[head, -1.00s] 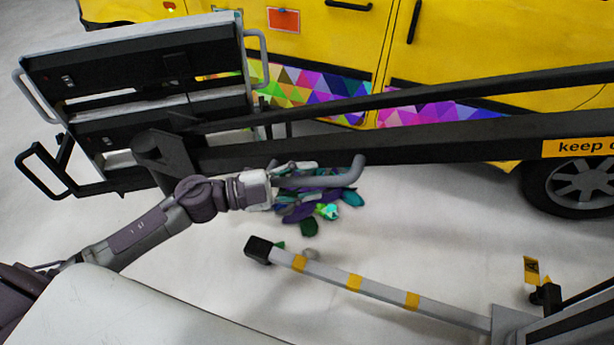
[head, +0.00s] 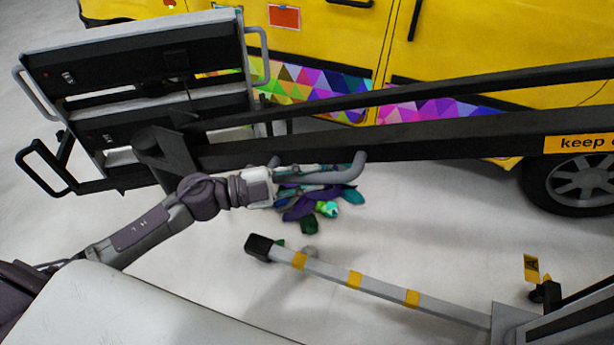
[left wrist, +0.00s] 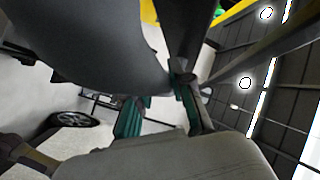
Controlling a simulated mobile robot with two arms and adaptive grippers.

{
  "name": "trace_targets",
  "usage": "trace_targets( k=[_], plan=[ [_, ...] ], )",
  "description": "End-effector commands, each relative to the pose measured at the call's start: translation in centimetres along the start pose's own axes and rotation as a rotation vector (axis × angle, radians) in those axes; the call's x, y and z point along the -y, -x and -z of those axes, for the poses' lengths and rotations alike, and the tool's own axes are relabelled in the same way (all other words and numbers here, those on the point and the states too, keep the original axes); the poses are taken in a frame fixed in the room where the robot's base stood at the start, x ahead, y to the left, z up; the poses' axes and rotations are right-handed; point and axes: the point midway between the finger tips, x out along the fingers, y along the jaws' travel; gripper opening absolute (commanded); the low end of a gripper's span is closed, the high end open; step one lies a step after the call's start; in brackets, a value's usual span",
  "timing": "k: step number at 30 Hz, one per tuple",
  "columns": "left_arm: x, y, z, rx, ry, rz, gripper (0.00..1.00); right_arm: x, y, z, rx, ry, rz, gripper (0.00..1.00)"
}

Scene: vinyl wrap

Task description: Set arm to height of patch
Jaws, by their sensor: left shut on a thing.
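My left gripper (head: 300,180) is at the grey bent handle (head: 345,174) under the long black arm (head: 420,138), shut on the handle. In the left wrist view the handle (left wrist: 95,45) fills the upper left, with the green-padded fingers (left wrist: 160,110) beside it. The black arm runs from the panel frame (head: 135,55) at left to the right edge. Bands of coloured triangles (head: 325,92) show on the yellow van behind the arm; the arm partly hides them. I cannot tell which part is the patch. My right gripper is not in view.
The yellow van (head: 460,45) stands behind, its wheel (head: 580,185) at right. A grey bar with yellow bands (head: 385,290) crosses the foreground. The floor between them is clear.

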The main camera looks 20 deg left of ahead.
Motion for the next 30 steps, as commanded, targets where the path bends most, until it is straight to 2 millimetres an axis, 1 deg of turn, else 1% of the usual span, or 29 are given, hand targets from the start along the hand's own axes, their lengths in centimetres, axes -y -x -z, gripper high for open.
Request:
trace_targets(
  k=[1,4,6,8,14,15,17,18,19,27,30],
  plan=[
    [-1.7,-0.3,-0.8,-0.004,0.014,-0.004,0.00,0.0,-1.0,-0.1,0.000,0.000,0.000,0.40],
    [-3.4,-0.9,-1.6,-0.014,0.027,0.005,0.00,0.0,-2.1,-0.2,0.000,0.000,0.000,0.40],
    [-4.0,-1.2,-1.8,-0.019,0.033,0.009,0.00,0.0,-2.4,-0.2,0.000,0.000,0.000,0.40],
    [-4.1,-1.2,-1.8,-0.019,0.032,0.010,0.00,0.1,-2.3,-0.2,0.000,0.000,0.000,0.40],
    [-3.3,-1.2,-1.6,-0.019,0.023,0.018,0.00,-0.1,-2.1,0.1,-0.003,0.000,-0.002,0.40],
    [-3.2,-1.2,-1.5,-0.020,0.022,0.020,0.27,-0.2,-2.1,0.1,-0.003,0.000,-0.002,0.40],
    [-3.1,-1.2,-1.4,-0.022,0.022,0.021,0.37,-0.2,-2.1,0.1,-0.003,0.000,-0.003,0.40],
    [-3.1,-1.2,-1.4,-0.022,0.022,0.021,0.44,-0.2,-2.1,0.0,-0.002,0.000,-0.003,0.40],
    [-3.1,-1.2,-1.4,-0.022,0.022,0.020,0.47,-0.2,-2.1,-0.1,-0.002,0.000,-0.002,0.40],
    [-3.3,-1.2,-1.5,-0.021,0.026,0.018,0.47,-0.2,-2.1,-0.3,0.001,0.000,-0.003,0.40],
    [-3.4,-0.7,-1.6,-0.019,0.027,0.017,0.47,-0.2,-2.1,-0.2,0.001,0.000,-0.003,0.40]
  ],
)
